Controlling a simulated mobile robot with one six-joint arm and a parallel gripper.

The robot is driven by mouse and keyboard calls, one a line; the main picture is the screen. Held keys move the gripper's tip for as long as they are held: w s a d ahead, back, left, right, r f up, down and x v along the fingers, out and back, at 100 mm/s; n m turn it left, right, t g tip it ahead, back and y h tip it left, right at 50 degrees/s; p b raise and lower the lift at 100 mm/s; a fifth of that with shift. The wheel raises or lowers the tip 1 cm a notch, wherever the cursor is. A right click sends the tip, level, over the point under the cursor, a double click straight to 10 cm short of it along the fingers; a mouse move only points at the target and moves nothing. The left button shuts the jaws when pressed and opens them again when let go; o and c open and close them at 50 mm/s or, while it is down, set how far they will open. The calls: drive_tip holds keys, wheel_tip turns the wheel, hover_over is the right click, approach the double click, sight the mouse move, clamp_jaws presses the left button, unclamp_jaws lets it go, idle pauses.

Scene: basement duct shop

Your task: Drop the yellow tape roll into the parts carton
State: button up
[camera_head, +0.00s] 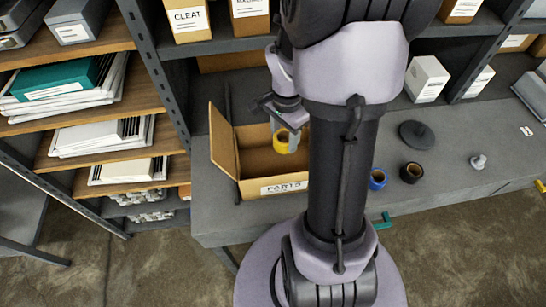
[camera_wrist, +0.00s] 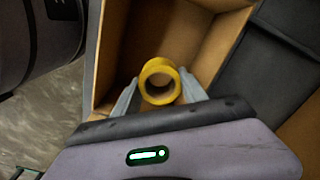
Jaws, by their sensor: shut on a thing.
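The yellow tape roll (camera_head: 286,142) is held over the open parts carton (camera_head: 284,188), a brown box with a "PARTS" label on its front and a flap folded out to the left. In the wrist view the yellow tape roll (camera_wrist: 160,81) sits between the two grey fingers of my gripper (camera_wrist: 160,90), which is shut on it. The inside of the carton (camera_wrist: 125,40) shows beyond the roll. My gripper (camera_head: 286,132) points down above the carton's opening. My arm hides the carton's right part in the head view.
A blue tape roll (camera_head: 378,179), a black tape roll (camera_head: 411,172), a dark disc with a knob (camera_head: 416,134) and a small grey fitting (camera_head: 478,162) lie on the grey bench (camera_head: 450,190). Shelves with paper stacks (camera_head: 100,135) stand left. A white box (camera_head: 426,79) stands behind.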

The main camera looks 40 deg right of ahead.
drive_tip(key=shift+r, duration=0.1)
drive_tip(key=o, duration=1.4)
drive_tip(key=shift+o, duration=0.2)
wheel_tip(320, 180, up, 17)
drive_tip(key=p, duration=0.5)
drive_tip(key=shift+r, duration=0.2)
